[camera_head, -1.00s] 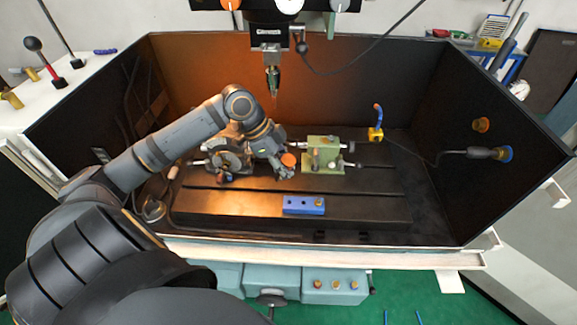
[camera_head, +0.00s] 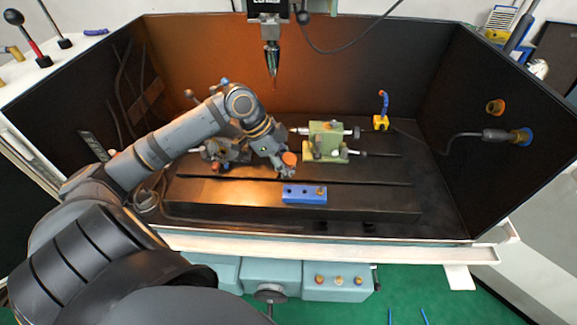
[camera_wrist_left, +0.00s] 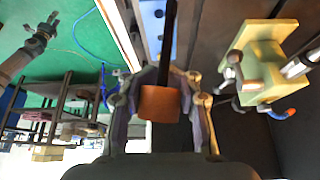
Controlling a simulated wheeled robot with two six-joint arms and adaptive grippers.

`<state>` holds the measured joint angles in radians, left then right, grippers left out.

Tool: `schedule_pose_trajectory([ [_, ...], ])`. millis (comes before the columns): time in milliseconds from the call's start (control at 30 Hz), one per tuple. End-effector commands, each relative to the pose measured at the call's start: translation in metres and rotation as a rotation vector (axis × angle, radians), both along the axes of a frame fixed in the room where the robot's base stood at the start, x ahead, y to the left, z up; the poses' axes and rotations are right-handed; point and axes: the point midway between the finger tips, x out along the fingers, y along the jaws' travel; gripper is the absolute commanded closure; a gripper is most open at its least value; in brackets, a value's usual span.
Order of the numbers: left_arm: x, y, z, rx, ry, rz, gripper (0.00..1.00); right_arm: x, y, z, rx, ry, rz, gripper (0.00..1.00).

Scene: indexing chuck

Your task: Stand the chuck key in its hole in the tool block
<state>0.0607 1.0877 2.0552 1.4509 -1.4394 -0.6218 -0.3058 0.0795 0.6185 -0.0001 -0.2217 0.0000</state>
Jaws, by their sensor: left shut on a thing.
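My left gripper (camera_head: 284,172) is shut on the chuck key, above the machine table and just behind and left of the tool block. The key's orange part (camera_head: 289,158) shows at the gripper in the head view. In the left wrist view the chuck key (camera_wrist_left: 160,103) is an orange-brown cylinder with a dark rod, between the fingers. The blue tool block (camera_head: 304,193) has several holes along its top and sits at the table's front. In the left wrist view the block (camera_wrist_left: 148,22) is partly hidden behind the rod. The key's lower end is hard to make out. My right gripper is not in view.
The green tailstock (camera_head: 325,140) stands behind and right of the block. A spindle tool (camera_head: 272,57) hangs above. The table right of the block is clear.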

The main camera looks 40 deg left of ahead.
Motion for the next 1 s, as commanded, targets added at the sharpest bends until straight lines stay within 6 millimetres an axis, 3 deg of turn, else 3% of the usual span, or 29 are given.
schedule_pose_trajectory([
  [333, 0.000, 0.000, 0.001, -0.005, 0.001, -0.001, 1.00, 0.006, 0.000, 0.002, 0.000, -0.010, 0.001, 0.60],
  [1000, 0.001, -0.010, 0.002, -0.186, -0.008, -0.014, 1.00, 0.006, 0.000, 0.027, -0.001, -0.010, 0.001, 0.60],
])
